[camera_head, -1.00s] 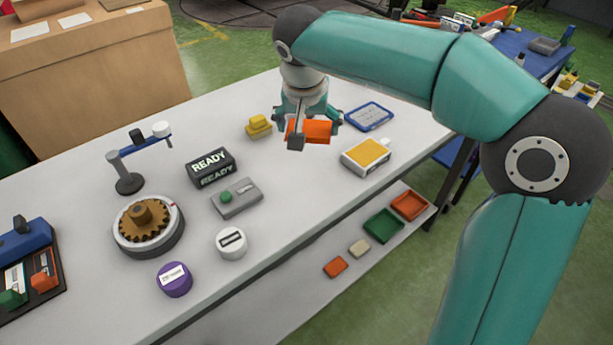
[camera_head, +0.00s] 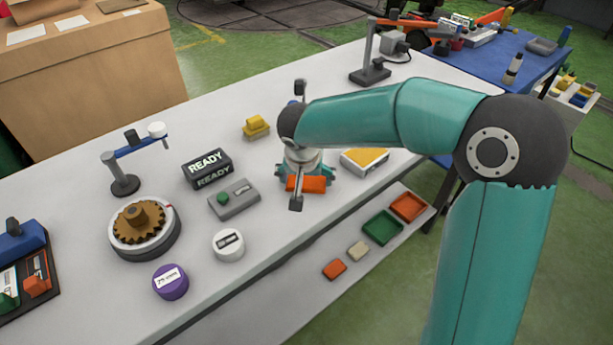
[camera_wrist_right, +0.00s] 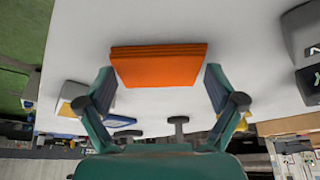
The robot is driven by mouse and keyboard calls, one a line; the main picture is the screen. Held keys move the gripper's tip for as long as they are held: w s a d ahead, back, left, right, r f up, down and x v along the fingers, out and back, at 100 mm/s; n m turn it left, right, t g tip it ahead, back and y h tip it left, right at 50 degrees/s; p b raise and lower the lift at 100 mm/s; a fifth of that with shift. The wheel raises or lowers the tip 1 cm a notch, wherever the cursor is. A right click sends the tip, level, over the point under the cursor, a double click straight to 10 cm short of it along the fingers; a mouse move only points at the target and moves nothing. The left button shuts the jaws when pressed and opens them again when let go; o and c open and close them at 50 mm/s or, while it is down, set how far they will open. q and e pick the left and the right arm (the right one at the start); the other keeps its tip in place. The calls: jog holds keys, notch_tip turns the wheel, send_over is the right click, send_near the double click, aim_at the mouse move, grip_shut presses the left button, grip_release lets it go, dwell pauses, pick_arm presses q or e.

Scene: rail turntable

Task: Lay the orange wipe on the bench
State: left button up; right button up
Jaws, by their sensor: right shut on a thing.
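The orange wipe (camera_head: 306,184) is a flat folded orange block in my right gripper (camera_head: 304,174), over the bench (camera_head: 262,275) near its front edge. In the right wrist view the wipe (camera_wrist_right: 158,70) sits between the two teal fingers of the gripper (camera_wrist_right: 160,84), with bare pale bench top beyond it. I cannot tell whether the wipe's underside touches the bench. My right forearm covers part of the bench behind it. My left gripper is not in view.
The white box with a yellow top (camera_head: 366,160) stands close to the right of the gripper. A grey switch box (camera_head: 233,199), a READY sign (camera_head: 207,168) and a yellow block (camera_head: 256,127) stand to the left. The bench between switch box and wipe is clear.

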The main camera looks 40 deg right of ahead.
jog(key=shift+f, duration=0.1)
jog(key=o, duration=0.6)
jog(key=shift+r, duration=0.3)
jog(key=v, duration=1.1)
jog(key=shift+s+a+r, duration=0.15)
jog(key=shift+a+r, duration=0.05)
jog(key=shift+r, duration=0.15)
jog(key=shift+f, duration=0.1)
